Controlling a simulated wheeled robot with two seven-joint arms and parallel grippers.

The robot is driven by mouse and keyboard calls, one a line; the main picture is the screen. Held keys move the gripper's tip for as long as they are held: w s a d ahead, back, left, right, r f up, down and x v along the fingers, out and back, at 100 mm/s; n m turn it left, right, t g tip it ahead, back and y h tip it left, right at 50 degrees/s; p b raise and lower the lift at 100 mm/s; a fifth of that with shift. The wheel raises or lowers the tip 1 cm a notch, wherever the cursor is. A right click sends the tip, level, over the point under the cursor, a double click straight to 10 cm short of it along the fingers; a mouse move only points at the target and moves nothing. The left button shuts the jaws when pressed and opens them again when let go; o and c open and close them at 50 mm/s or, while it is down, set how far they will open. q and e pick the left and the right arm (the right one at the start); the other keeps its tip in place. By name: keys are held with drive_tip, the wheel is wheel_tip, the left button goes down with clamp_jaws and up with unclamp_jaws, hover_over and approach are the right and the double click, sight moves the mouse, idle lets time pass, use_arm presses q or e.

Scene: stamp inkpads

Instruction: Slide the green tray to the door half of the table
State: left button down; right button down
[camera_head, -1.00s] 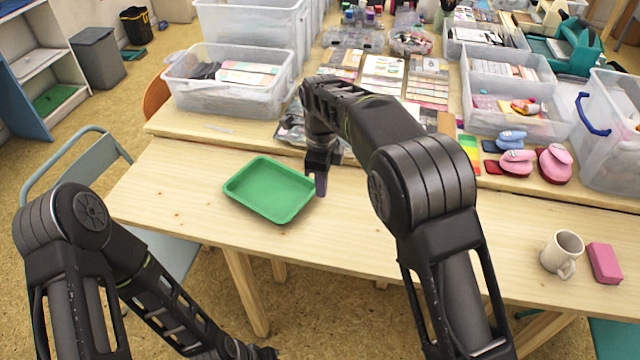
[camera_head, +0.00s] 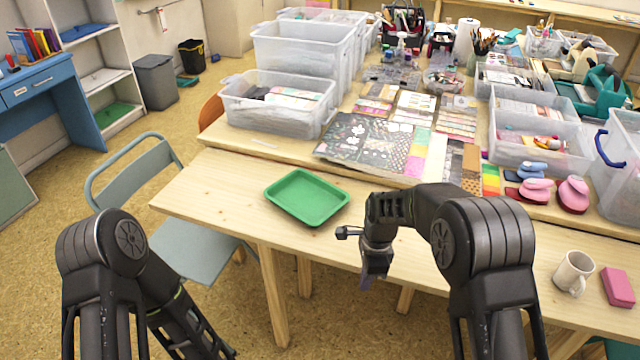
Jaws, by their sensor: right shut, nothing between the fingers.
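The green tray (camera_head: 307,197) lies flat and empty on the left part of the near wooden table (camera_head: 220,192). My right gripper (camera_head: 366,283) points down and is shut and empty. In the picture it is right of the tray and nearer to me, apart from it, at the table's front edge. I cannot tell its exact height over the edge. My left arm hangs low at the left, in front of the table, and its gripper is below the frame.
A white mug (camera_head: 573,272) and a pink block (camera_head: 617,287) stand at the table's right. Behind are patterned sheets (camera_head: 365,145), a clear bin (camera_head: 280,105) and pink stampers (camera_head: 573,194). A grey chair (camera_head: 140,180) is at the left. Bare tabletop surrounds the tray.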

drive_tip(key=s+d+f+n+y, duration=0.1)
drive_tip(key=s+f+n, duration=0.5)
drive_tip(key=s+f, duration=0.6)
drive_tip(key=s+a+f+n+y, duration=0.1)
drive_tip(key=s+n, duration=0.3)
drive_tip(key=s, duration=0.4)
drive_tip(key=s+a+f+n+t+y, duration=0.1)
drive_tip(key=s+a+n, duration=0.1)
drive_tip(key=s+n, duration=0.3)
drive_tip(key=s, duration=0.3)
drive_tip(key=shift+s+a, duration=0.4)
